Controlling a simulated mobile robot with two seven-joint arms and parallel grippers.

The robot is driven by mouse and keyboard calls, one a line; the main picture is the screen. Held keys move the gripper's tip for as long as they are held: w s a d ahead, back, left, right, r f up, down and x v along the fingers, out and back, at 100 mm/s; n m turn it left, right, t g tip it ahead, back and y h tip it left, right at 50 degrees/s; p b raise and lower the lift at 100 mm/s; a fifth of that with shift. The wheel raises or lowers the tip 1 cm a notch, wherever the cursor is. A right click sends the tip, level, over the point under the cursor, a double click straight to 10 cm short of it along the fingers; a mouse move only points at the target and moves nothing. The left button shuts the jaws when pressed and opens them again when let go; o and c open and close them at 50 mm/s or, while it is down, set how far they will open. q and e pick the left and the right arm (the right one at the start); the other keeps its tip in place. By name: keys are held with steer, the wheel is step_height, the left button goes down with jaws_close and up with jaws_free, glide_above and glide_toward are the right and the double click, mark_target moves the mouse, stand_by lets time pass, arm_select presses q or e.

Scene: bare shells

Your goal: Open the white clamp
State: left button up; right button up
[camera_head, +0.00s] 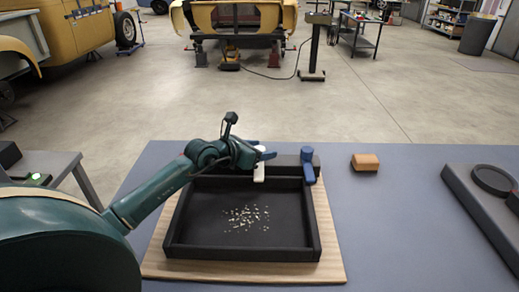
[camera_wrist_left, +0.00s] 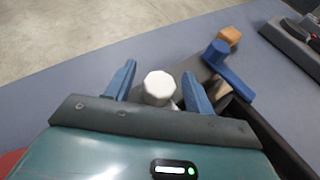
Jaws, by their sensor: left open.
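The white clamp (camera_head: 259,170) stands at the far edge of a black tray (camera_head: 313,222). In the left wrist view its white, many-sided knob (camera_wrist_left: 159,87) lies between the two blue fingers of my left gripper (camera_wrist_left: 159,92). The fingers are apart, with a gap on each side of the knob. In the head view my left gripper (camera_head: 268,155) is at the clamp and partly covers it. A blue clamp (camera_head: 308,166) stands to the right on the same edge and also shows in the left wrist view (camera_wrist_left: 228,66). My right gripper is not in view.
The black tray holds small pale bits and lies on a wooden board (camera_head: 334,262) on a blue-grey table (camera_head: 398,215). A tan block (camera_head: 365,162) lies right of the blue clamp. A dark fixture (camera_head: 480,205) is at the far right. The table between them is clear.

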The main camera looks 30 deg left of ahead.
arm_select(q)
jaws_close()
stand_by(0.4)
